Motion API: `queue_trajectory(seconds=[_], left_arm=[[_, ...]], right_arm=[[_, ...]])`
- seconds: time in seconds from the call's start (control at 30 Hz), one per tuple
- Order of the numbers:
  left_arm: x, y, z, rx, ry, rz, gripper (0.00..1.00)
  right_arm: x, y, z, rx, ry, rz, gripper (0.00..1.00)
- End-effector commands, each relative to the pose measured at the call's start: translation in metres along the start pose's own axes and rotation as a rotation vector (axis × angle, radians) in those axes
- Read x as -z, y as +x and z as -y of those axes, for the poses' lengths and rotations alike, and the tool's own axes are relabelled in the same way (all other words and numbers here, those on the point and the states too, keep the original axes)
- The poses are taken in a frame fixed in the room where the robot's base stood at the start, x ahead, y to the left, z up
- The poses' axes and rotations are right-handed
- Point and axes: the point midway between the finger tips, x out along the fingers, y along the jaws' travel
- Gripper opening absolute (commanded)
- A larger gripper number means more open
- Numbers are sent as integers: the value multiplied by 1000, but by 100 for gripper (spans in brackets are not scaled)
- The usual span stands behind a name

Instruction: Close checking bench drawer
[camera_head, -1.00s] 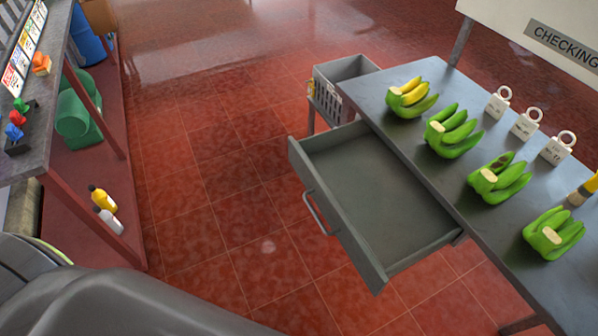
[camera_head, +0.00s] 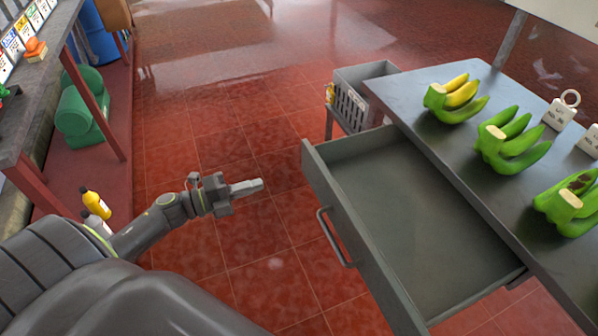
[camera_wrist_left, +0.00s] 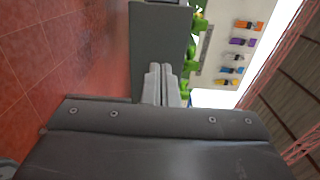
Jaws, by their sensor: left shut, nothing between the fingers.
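The checking bench drawer (camera_head: 420,205) is pulled well out of the grey bench (camera_head: 405,88) and looks empty. Its front panel faces left and carries a bar handle (camera_head: 334,238). My left gripper (camera_head: 258,186) is shut and empty, to the left of the drawer front and apart from it in the head view. In the left wrist view its fingers (camera_wrist_left: 160,84) are together, with a grey panel (camera_wrist_left: 160,45), likely the drawer front, ahead of them. My right gripper is not in view.
Green and yellow banana bunches (camera_head: 508,140) and white ring-topped weights (camera_head: 562,110) stand on the bench. A grey crate (camera_head: 360,92) is beyond the drawer. A shelf with bottles (camera_head: 93,203) stands at left. The red tiled floor between is clear.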

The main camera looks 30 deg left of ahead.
Motion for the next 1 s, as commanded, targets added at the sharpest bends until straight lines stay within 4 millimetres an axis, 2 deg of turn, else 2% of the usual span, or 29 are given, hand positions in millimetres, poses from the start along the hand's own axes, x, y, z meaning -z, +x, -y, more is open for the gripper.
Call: queue_trajectory(seconds=[0.3, 0.5, 0.7, 1.0], left_arm=[[-1, 66, 3, 6, -4, 4, 0], [-1, 100, 2, 3, -5, 3, 0], [-1, 117, 0, 0, -4, 4, 0], [-1, 120, 0, 1, -4, 4, 0]], right_arm=[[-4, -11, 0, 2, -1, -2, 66], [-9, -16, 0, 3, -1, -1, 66], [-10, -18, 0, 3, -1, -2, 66], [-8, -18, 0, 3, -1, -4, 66]])
